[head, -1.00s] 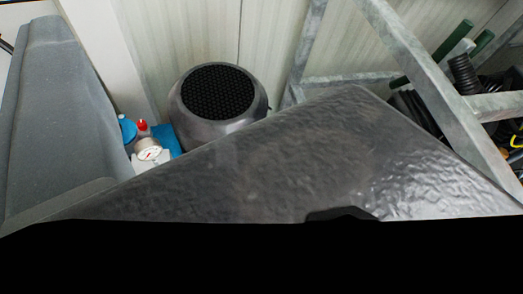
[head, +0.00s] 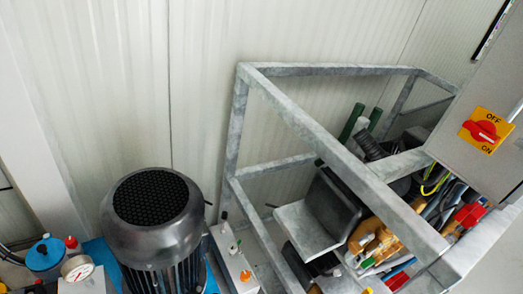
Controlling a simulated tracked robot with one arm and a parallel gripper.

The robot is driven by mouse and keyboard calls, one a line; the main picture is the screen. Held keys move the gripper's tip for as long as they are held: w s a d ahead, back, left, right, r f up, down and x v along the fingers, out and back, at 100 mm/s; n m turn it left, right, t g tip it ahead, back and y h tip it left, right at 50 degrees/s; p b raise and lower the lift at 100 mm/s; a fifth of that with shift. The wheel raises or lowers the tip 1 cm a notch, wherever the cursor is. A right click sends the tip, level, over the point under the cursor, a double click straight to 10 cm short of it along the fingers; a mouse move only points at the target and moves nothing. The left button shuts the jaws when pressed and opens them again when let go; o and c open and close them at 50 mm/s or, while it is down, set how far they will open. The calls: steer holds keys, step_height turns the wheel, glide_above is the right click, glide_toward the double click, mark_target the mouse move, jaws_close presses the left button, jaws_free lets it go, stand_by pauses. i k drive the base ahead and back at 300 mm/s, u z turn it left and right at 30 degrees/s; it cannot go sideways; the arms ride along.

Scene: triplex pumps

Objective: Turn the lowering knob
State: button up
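No part is marked as the lowering knob, and I cannot tell which one it is. A red rotary switch (head: 483,130) on a yellow plate marked OFF and ON is at the right, on a grey cabinet. A small red-topped part (head: 71,243) stands at the lower left behind a round white gauge (head: 77,268). My gripper is not in view.
A dark ribbed motor (head: 153,225) with a black grille top stands at the lower left, beside a blue cap (head: 45,254). A grey metal frame (head: 325,148) crosses the middle, with hoses and yellow and red fittings (head: 378,238) inside. A pale ribbed wall is behind.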

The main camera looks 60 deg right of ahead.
mark_target(245, 276)
steer(key=k, duration=1.45)
steer(key=z, duration=0.75)
steer(key=i, duration=1.65)
